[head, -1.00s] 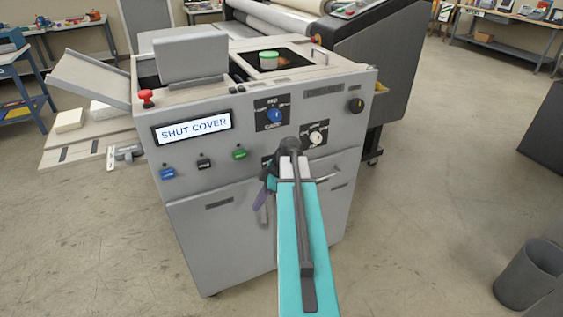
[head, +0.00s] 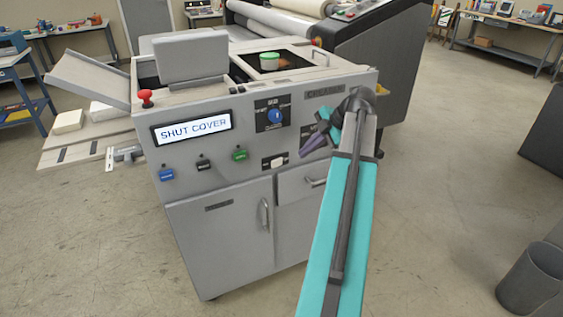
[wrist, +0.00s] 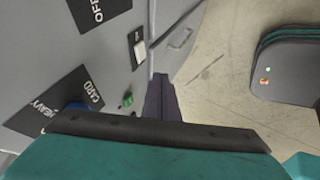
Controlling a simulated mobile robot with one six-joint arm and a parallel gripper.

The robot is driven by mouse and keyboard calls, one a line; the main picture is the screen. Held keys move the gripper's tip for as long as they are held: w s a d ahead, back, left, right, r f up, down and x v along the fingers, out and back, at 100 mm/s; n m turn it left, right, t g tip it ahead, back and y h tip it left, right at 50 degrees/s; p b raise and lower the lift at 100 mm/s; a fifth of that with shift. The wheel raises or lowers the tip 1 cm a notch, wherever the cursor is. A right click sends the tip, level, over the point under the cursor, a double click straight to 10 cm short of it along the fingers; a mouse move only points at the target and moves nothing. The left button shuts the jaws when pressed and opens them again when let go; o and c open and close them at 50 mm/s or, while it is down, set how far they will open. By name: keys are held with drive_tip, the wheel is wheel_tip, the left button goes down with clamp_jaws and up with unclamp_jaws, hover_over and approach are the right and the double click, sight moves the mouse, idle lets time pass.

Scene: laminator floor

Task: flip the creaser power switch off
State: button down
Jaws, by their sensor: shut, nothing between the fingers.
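The creaser (head: 215,230) is a grey cabinet whose display (head: 192,128) reads "SHUT COVER". A white rocker switch (head: 274,162) on a small dark plate sits low on its front, above the door. It also shows in the wrist view (wrist: 138,47). Its label and which way it is tipped are too small to tell. My gripper (head: 306,150) is shut and empty, its purple fingers to the right of and a little above the rocker in the head view, apart from it. In the wrist view the fingers (wrist: 160,78) point toward the drawer side, with the rocker beyond them.
A blue dial (head: 275,117) and a green button (head: 239,153) are nearby on the panel. A drawer handle (head: 316,182) sits below my gripper. A bin (head: 528,280) stands on open floor at right.

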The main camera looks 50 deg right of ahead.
sight(282, 160)
drive_tip(key=shift+w+f, duration=0.1)
drive_tip(key=shift+w+a+f+p, duration=0.3)
drive_tip(key=shift+w+f+p, duration=0.25)
drive_tip(key=shift+w+f, duration=0.9)
drive_tip(key=shift+w+a+f+p, duration=0.25)
drive_tip(key=shift+w+f+p, duration=0.25)
drive_tip(key=shift+w+f, duration=0.9)
drive_tip(key=shift+w+a+f+p, duration=0.3)
drive_tip(key=shift+w+f+p, duration=0.25)
drive_tip(key=shift+w+f, duration=0.9)
drive_tip(key=shift+w+r, duration=0.3)
drive_tip(key=shift+r, duration=0.05)
drive_tip(key=shift+d, duration=0.1)
